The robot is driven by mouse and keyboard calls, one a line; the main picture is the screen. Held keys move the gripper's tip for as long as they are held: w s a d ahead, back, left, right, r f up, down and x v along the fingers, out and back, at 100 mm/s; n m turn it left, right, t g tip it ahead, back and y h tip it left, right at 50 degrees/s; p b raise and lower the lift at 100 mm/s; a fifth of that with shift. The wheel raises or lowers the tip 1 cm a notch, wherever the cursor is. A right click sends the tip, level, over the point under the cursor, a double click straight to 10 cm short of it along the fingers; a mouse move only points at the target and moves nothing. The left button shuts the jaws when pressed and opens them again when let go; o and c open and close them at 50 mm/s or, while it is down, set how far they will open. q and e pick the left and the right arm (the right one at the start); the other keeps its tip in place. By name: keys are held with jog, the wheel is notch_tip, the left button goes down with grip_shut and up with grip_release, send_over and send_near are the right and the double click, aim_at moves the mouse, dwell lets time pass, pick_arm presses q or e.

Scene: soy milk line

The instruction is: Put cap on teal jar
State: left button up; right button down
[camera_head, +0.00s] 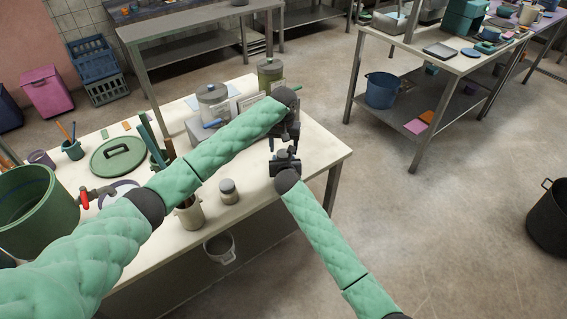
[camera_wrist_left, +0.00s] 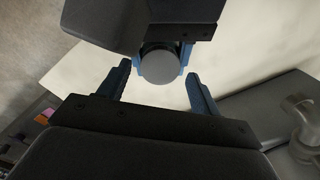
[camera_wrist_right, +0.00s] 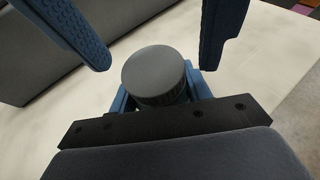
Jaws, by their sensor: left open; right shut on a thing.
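A round grey cap (camera_wrist_right: 153,72) with a dark ribbed side is between the fingers of my right gripper (camera_wrist_right: 158,95), which is shut on it. Whether a jar is under the cap is hidden. The cap also shows in the left wrist view (camera_wrist_left: 167,63). My left gripper (camera_wrist_left: 158,85) is open, and its fingers lie on either side of the cap, apart from it. In the head view, the left gripper (camera_head: 284,140) and right gripper (camera_head: 284,160) face each other at the table's right end. I cannot pick out a teal jar with certainty.
A small grey-lidded jar (camera_head: 228,192) and a beige utensil pot (camera_head: 190,213) stand on the pale table (camera_head: 255,178). A lidded glass vessel (camera_head: 213,103) and an olive jar (camera_head: 270,75) stand behind. A large green pot (camera_head: 38,215) is at the left.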

pick_arm(q)
jog(key=shift+f, duration=0.75)
jog(key=c, duration=1)
jog(key=o, duration=1.1)
jog(key=shift+r, duration=0.1)
jog(key=shift+r, duration=2.2)
